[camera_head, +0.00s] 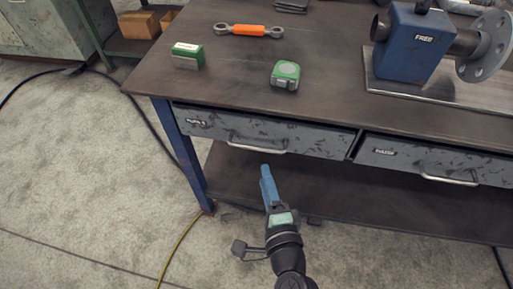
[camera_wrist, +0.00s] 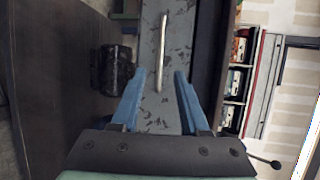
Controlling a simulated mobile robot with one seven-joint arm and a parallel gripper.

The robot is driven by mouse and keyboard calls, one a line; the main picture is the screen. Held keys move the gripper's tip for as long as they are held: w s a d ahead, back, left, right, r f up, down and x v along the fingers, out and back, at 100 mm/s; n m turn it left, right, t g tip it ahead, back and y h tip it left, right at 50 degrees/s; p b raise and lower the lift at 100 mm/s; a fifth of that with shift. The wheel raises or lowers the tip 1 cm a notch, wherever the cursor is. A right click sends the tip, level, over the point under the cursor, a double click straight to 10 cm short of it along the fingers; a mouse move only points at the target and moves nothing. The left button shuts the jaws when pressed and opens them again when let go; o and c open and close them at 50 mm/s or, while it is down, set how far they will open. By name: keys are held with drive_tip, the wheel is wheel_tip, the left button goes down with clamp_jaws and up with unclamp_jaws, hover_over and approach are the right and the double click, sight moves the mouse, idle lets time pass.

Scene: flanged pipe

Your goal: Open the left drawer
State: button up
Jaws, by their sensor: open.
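The left drawer (camera_head: 300,137) is a worn grey front under the workbench top, and it looks shut. Its bar handle (camera_head: 257,147) is pale metal. In the wrist view the drawer front (camera_wrist: 155,112) runs up the picture, with the handle (camera_wrist: 162,52) beyond my fingertips. My gripper (camera_head: 265,170) has blue fingers and is just below and in front of the handle, apart from it. In the wrist view my gripper (camera_wrist: 160,75) is open and empty, its fingers spread to either side of the handle's line.
A blue table leg (camera_head: 181,150) stands left. The floor in front is mostly clear.

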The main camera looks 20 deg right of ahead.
sight(256, 147)
drive_tip(key=x, duration=1.1)
drive_tip(key=shift+s, duration=0.1)
clamp_jaws()
idle(1.1)
